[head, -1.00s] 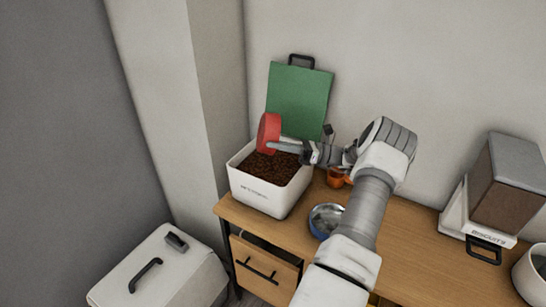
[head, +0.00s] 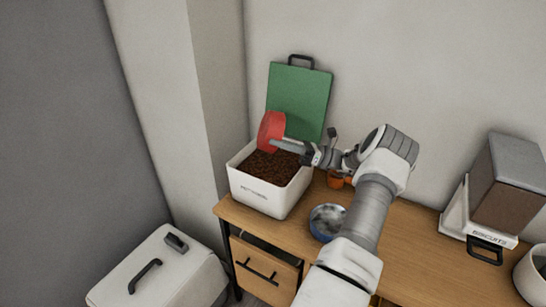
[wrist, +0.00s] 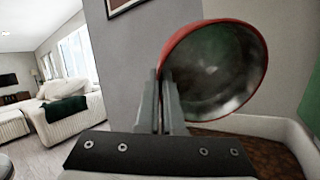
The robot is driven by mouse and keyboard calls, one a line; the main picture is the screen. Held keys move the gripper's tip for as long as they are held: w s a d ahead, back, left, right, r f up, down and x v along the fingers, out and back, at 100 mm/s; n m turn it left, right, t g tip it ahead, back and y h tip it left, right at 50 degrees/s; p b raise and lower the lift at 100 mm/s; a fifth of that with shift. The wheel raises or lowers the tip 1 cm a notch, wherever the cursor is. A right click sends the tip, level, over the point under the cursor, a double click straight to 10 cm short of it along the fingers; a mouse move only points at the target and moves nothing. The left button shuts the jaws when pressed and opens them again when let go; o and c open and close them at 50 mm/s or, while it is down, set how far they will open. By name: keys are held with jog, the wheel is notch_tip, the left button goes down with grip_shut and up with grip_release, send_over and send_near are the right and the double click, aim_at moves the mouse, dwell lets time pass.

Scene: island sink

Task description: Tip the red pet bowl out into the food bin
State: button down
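The red pet bowl (head: 271,131) is tipped on its side above the food bin (head: 262,197). In the wrist view the bowl (wrist: 262,40) shows its dull metal inside, which looks empty apart from some dark smudges. My gripper (head: 280,145) is shut on the bowl's rim; its two fingers (wrist: 168,100) are close together at the bowl's left edge. The food bin is an open white box holding brown kibble (head: 268,165), and its pale wall (wrist: 250,125) also shows below the bowl in the wrist view.
A green board (head: 299,98) leans on the wall behind the bin. A blue bowl (head: 325,222) and an orange cup (head: 335,181) stand on the wooden counter (head: 405,240). A biscuits dispenser (head: 492,240) stands at the right, and a lidded white bin (head: 165,275) on the floor at left.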

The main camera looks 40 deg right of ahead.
jog(key=shift+s+d+r+t+y, duration=0.25)
jog(key=shift+r+t+y, duration=0.15)
jog(key=shift+t, duration=0.1)
jog(key=shift+s+d+r+t+y, duration=0.15)
jog(key=shift+d+r+t+y, duration=0.1)
jog(key=shift+r+t+y, duration=0.2)
dwell(0.9)
jog(key=shift+s+d+r+m+t+y, duration=0.15)
jog(key=shift+d+r+m+t+y, duration=0.1)
jog(key=shift+r+t, duration=0.3)
jog(key=shift+s+d+r+m+t+y, duration=0.1)
jog(key=shift+r+m+t+y, duration=0.15)
jog(key=shift+r, duration=0.35)
dwell(2.8)
